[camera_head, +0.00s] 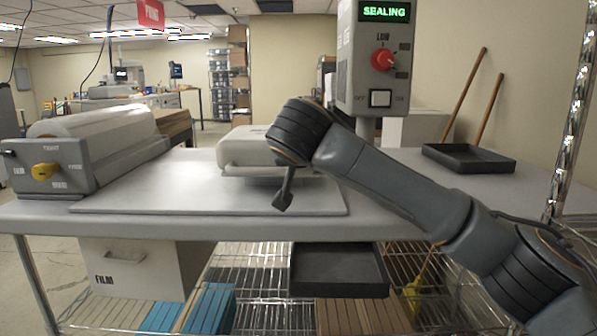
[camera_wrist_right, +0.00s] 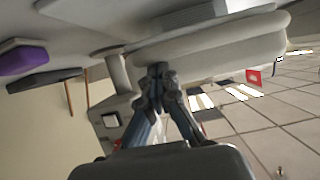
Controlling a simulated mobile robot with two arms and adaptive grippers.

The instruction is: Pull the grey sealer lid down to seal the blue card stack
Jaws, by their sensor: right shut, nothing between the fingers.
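The grey sealer lid (camera_head: 250,150) is a pale rounded slab on the metal worktop, lying low and about level over its base. Its right part is hidden behind my right wrist. In the right wrist view the lid (camera_wrist_right: 215,45) fills the upper middle, tilted by the camera angle. My right gripper (camera_wrist_right: 158,72) is shut and empty, its fingertips at the lid's edge; I cannot tell whether they touch it. In the head view my wrist hides most of the gripper. No blue card stack shows at the sealer. My left gripper is out of view.
A control box (camera_head: 375,60) with a red knob and a green "SEALING" display stands behind my arm. A film roller unit (camera_head: 90,150) is at the left. A black tray (camera_head: 468,158) lies at the back right. Blue boards (camera_head: 205,308) lie on the lower shelf. The worktop's front left is clear.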

